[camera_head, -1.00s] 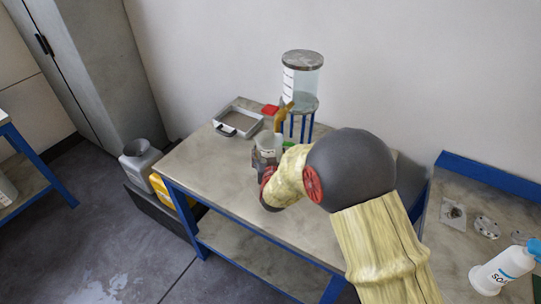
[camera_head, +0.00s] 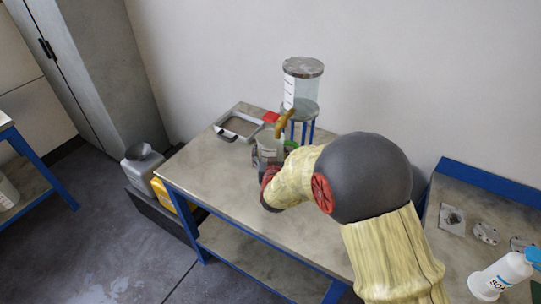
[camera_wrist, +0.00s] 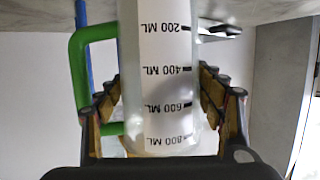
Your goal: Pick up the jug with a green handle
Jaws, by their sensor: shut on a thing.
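The jug (camera_head: 269,149) is a clear, slightly grey vessel at the middle of the table in the head view. In the wrist view the jug (camera_wrist: 165,75) fills the middle and appears upside down, with a white scale label marked 200 to 800 ML. Its green handle (camera_wrist: 79,85) is on the left there; a bit of green also shows right of the jug in the head view. My gripper (camera_wrist: 163,108) is shut on the jug's body, a finger on each side, with the handle outside the fingers. Whether the jug's base touches the table is hidden.
The table (camera_head: 240,205) has free room in front. A tray with a dark handle (camera_head: 238,127) and a red item (camera_head: 270,117) lie behind the jug. A tall clear vessel on blue legs (camera_head: 303,85) with a brass-coloured pipe stands close behind, right.

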